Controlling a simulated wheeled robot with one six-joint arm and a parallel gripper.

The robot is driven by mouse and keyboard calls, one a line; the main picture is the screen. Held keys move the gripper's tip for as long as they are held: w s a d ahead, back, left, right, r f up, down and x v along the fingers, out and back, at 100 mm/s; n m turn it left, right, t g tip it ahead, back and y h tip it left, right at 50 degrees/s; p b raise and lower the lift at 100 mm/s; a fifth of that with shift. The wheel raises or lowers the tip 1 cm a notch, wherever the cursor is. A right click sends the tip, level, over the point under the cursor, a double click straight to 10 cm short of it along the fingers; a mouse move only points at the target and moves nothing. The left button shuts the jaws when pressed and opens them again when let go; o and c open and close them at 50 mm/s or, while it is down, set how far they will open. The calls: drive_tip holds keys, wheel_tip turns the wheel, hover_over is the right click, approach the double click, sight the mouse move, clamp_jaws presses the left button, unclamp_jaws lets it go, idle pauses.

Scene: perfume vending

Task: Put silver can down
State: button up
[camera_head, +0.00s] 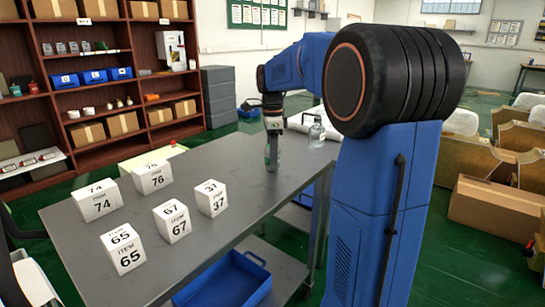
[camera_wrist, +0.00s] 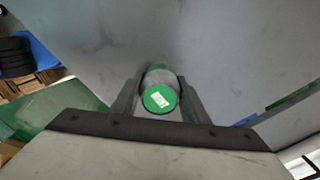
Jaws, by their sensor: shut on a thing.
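My gripper (camera_head: 273,133) points down over the grey table (camera_head: 190,178) toward its far end. It is shut on the silver can (camera_head: 272,154), a small upright cylinder. In the wrist view the can (camera_wrist: 160,97) shows a green top with a pale label, and both fingers of my gripper (camera_wrist: 160,88) close around its sides. The can's lower end is at or very near the tabletop; I cannot tell whether it touches.
Several white numbered boxes (camera_head: 98,201) stand on the table's near left part. A clear glass bottle (camera_head: 316,133) stands right of my gripper. A blue bin (camera_head: 228,282) sits on the lower shelf. Bare tabletop lies between the boxes and the can.

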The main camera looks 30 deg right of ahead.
drive_tip(key=o, duration=1.2)
drive_tip(key=shift+f, duration=0.1)
drive_tip(key=shift+c, duration=0.2)
wheel_tip(320, 180, up, 12)
drive_tip(key=shift+r, duration=0.15)
drive_tip(key=s+a+f+n+t, duration=0.1)
drive_tip(key=s+a+f+n, duration=0.4)
drive_tip(key=s, duration=0.5)
drive_tip(key=s+a+f+n+t, duration=0.2)
drive_tip(key=s+a+f+n, duration=0.3)
drive_tip(key=s+f+n, duration=0.4)
drive_tip(key=s+a+f+n+t, duration=0.1)
drive_tip(key=s+a+f+n, duration=0.4)
drive_tip(key=s+f+n, duration=0.2)
drive_tip(key=s+n, duration=0.2)
drive_tip(key=s, duration=0.2)
drive_tip(key=shift+s+a+t, duration=0.2)
drive_tip(key=shift+a+t, duration=0.2)
